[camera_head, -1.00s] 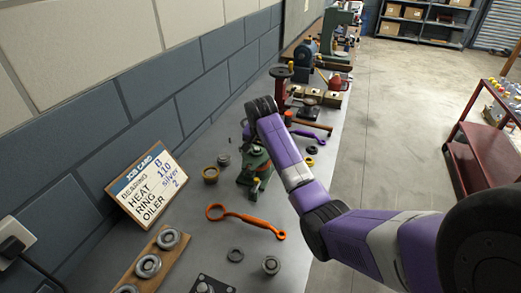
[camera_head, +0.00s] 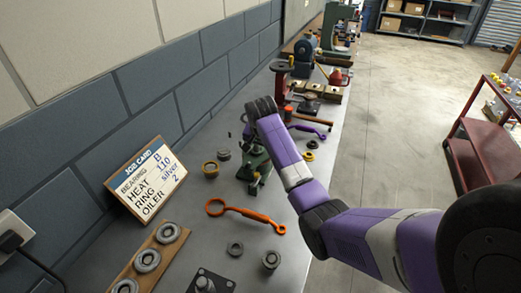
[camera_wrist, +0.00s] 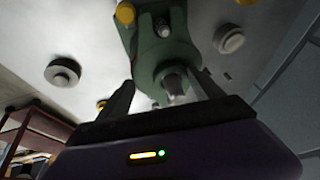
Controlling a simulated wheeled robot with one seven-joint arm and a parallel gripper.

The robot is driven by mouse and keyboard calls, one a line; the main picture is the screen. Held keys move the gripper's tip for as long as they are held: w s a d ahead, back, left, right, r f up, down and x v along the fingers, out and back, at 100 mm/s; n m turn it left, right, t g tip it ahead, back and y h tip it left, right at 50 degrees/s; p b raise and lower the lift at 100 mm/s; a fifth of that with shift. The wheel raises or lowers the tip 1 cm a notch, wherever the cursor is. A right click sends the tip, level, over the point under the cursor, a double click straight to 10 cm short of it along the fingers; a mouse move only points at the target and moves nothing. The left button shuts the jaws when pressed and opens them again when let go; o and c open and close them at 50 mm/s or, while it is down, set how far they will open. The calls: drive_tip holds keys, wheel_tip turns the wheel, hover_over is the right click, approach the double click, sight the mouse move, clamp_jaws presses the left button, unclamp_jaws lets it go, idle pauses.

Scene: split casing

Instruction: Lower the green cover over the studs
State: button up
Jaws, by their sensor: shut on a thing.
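The green cover (camera_wrist: 165,45) is a rounded casing part with a silver round end (camera_wrist: 174,82) facing my wrist. In the wrist view my gripper (camera_wrist: 166,88) has its two dark fingers on either side of this end, shut on the cover. In the head view green casing (camera_head: 254,162) shows below my dark wrist, low over the bench. My fingers are hidden there. I cannot tell cover from base in that view, nor see the studs or any gap between the halves.
A wooden board (camera_head: 150,260) holds bearings. A job card (camera_head: 147,178) leans at the wall. A red press (camera_head: 280,90) stands beyond.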

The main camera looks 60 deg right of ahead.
idle(0.7)
drive_tip(key=o, duration=2)
drive_tip(key=shift+o, duration=0.7)
drive_tip(key=shift+f, duration=0.25)
wheel_tip(320, 180, up, 3)
drive_tip(key=p, duration=0.3)
wheel_tip(320, 180, up, 8)
drive_tip(key=shift+f, duration=0.2)
